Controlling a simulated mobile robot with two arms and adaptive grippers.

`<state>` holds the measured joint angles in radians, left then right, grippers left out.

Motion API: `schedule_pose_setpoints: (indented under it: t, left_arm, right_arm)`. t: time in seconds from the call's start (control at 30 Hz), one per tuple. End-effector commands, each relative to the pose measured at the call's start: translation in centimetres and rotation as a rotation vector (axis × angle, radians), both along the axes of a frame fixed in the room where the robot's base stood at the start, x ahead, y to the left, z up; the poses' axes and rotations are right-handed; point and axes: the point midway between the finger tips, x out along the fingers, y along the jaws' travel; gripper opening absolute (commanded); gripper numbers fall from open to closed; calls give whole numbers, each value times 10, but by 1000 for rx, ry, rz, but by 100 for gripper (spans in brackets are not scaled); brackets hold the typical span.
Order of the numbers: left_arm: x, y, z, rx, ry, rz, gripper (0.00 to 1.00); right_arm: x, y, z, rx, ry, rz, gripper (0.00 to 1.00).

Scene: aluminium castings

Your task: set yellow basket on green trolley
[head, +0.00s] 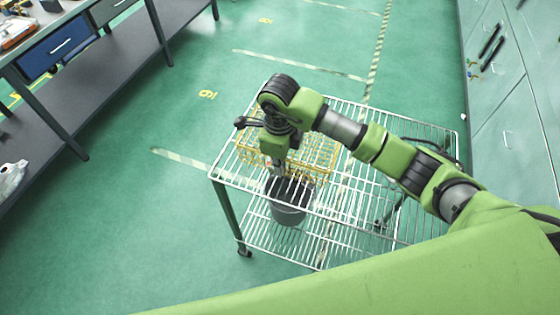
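The yellow basket (318,158) is an open wire basket at the left part of the trolley's top shelf, seen from above. The green trolley (350,202) has silver wire shelves and dark green legs. The basket looks upright and overlaps the top shelf; I cannot tell whether it rests on it or hangs slightly above. My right gripper (279,163) points down at the basket, in front of its middle in this view. Its fingertips are small and partly lost against the wires, so its grip is unclear. My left gripper is out of view.
A grey bucket (289,212) stands below the top shelf, seen through the wires. A dark workbench (110,75) with a blue drawer is at the left. Pale cabinets (507,125) line the right. The green floor (190,110) between is clear.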

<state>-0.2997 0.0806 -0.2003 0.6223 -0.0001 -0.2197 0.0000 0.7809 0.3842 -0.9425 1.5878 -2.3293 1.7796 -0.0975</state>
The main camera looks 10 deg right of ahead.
Motion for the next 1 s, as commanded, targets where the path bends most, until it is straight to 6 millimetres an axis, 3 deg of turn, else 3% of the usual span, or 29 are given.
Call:
schedule_pose_setpoints:
  t: [0.33,0.4,0.43,0.83,1.0]
  left_arm:
    - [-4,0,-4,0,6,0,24]
    - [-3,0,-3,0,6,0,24]
    - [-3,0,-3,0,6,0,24]
    - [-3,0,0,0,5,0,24]
    - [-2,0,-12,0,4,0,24]
  right_arm:
    - [1,0,-3,1,-4,0,0]
    - [0,0,-3,0,0,0,19]
    - [0,0,-3,0,0,0,21]
    - [0,0,1,1,-1,0,21]
    - [1,0,25,1,-6,2,21]
